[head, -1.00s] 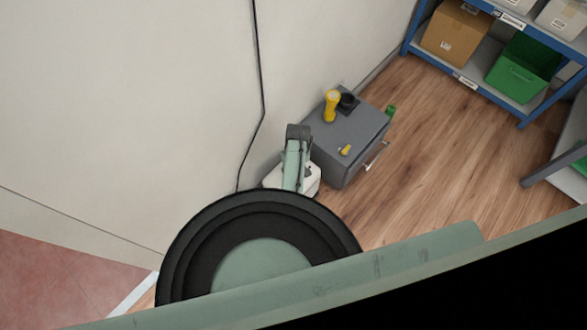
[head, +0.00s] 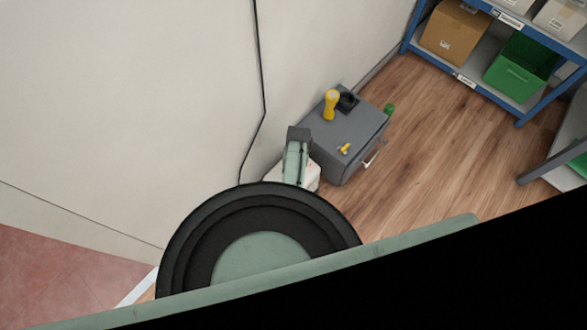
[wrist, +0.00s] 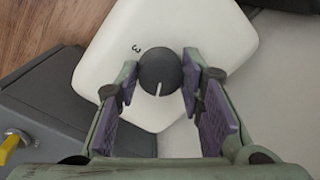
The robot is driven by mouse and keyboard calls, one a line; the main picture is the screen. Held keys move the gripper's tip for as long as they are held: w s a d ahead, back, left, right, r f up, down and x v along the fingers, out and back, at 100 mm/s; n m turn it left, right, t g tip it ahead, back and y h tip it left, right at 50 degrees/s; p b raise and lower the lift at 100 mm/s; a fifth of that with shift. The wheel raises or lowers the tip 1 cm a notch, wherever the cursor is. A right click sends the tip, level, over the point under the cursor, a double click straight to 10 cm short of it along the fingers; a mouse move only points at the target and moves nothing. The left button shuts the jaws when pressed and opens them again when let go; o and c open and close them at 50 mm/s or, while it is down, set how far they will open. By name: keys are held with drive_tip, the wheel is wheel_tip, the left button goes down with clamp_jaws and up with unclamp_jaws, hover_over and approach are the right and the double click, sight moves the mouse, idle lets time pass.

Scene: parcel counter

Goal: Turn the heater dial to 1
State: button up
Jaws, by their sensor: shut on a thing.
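The heater is a white rounded box (wrist: 220,35). Its edge also shows in the head view (head: 314,178), beside the grey cabinet. On it is a round dark grey dial (wrist: 158,67) with a white pointer line, which points toward the bottom of the wrist view and slightly left. A printed "3" (wrist: 136,48) shows at the dial's upper left; I see no other numbers. My gripper (wrist: 160,78) is shut on the dial, one purple-padded finger on each side. In the head view my arm covers the dial and most of the heater.
A wall is behind. Wooden floor (head: 430,150) is open to the right, before a blue shelf (head: 460,78).

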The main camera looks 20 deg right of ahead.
idle(0.3)
drive_tip(key=o, duration=1.2)
drive_tip(key=shift+c, duration=0.2)
wheel_tip(320, 180, up, 12)
drive_tip(key=shift+d, duration=0.35)
drive_tip(key=shift+s, duration=0.1)
